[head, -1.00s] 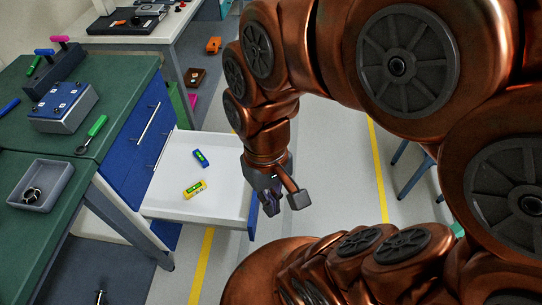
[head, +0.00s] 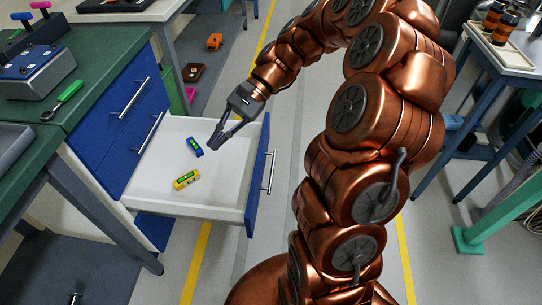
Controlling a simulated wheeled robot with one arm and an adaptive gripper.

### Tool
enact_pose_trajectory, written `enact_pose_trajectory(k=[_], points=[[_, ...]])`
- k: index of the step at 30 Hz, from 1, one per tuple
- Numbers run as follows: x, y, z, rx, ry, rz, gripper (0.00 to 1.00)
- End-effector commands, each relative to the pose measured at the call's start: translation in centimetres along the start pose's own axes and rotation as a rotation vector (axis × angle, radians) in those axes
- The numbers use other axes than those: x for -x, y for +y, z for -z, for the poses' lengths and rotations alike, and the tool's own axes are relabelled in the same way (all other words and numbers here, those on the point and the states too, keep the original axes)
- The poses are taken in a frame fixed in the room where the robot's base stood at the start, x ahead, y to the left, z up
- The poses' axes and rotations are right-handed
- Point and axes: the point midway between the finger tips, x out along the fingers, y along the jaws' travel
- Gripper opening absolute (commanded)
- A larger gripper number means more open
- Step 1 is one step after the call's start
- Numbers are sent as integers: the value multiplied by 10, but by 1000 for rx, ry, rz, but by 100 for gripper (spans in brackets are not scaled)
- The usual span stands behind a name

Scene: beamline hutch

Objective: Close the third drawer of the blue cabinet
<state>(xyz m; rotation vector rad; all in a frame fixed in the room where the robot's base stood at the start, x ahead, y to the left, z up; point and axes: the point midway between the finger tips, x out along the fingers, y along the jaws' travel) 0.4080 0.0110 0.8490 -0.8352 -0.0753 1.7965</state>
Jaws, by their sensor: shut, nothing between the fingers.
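The blue cabinet (head: 95,133) stands under the green worktop at the left. Two closed blue drawer fronts with bar handles show above one drawer that is pulled far out. This open drawer (head: 222,190) has a white inside and a blue front (head: 256,205) with a bar handle (head: 269,172) facing right. A blue item (head: 193,146) and a yellow item (head: 186,179) lie in it. My gripper (head: 216,142) is shut and empty. It shows over the far part of the open drawer, pointing down-left; its height above the drawer is unclear.
A green-handled tool (head: 64,100) and a grey-blue box (head: 35,70) lie on the worktop (head: 110,48). Floor with a yellow line (head: 200,255) is clear in front of the drawer. A blue-legged table (head: 490,60) with bottles stands at the right.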

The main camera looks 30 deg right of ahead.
Motion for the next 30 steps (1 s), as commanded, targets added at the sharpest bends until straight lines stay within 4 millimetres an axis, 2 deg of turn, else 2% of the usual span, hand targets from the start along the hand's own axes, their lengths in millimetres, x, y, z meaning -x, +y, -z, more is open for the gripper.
enact_pose_trajectory(k=[1, 7, 13, 17, 22, 27, 30], points=[[2, 5, 28, -44, -20, 53, 0], [32, 16, 102, -196, -91, 263, 0], [68, 49, 183, -349, -153, 473, 0], [92, 84, 236, -448, -185, 611, 0], [118, 144, 301, -573, -220, 785, 0], [135, 196, 343, -661, -241, 913, 0], [141, 216, 356, -692, -246, 957, 0]])
